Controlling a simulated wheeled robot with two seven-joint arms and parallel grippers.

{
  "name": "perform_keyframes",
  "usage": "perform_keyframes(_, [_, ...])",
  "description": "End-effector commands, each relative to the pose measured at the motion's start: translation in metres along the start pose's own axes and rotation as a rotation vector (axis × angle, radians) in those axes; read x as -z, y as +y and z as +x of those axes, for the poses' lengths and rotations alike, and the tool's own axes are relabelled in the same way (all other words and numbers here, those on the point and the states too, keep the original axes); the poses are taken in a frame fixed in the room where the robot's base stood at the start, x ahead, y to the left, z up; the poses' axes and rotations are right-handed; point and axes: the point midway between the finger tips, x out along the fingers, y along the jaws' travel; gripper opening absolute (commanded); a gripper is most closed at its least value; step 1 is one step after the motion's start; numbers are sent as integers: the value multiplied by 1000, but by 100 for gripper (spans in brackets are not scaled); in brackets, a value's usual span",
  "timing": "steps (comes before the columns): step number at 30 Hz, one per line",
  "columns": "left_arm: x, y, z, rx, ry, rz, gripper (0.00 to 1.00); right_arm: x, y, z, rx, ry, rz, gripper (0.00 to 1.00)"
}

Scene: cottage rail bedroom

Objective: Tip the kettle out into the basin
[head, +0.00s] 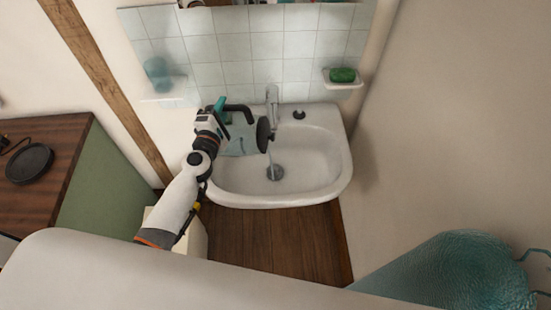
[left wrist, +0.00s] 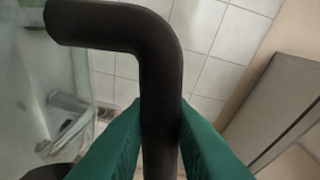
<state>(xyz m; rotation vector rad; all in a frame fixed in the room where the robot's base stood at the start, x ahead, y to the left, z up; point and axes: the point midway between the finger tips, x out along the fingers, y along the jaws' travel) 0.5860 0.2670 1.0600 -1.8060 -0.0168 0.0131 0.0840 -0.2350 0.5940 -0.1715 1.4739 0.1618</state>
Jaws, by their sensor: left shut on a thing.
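The kettle has a see-through bluish body (head: 240,141), a black handle (head: 240,108) and a dark round end (head: 263,135). It is tilted well over on its side above the left part of the white basin (head: 320,185), with the dark end facing right. A thin pale stream (head: 270,158) runs down from near that end towards the drain (head: 275,173). My left gripper (head: 222,112) is shut on the handle. In the left wrist view, the green fingers clasp the black handle (left wrist: 160,110), and the glassy body (left wrist: 25,90) is at the left. My right gripper is not in view.
The tap (head: 272,98) stands behind the kettle, close to it. Green soap (head: 342,75) lies on a wall dish, and a bluish tumbler (head: 157,72) stands at left. A wooden-topped cabinet (head: 70,140) bears a black round base (head: 30,163). The basin's right half is clear.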

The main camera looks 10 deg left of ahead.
Motion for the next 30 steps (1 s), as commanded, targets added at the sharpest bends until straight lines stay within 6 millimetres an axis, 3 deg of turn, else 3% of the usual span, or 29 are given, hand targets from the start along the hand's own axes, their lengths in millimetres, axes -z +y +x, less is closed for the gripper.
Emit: perform_keyframes(30, [17, -12, 1, 6, 1, 53, 0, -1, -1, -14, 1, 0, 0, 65])
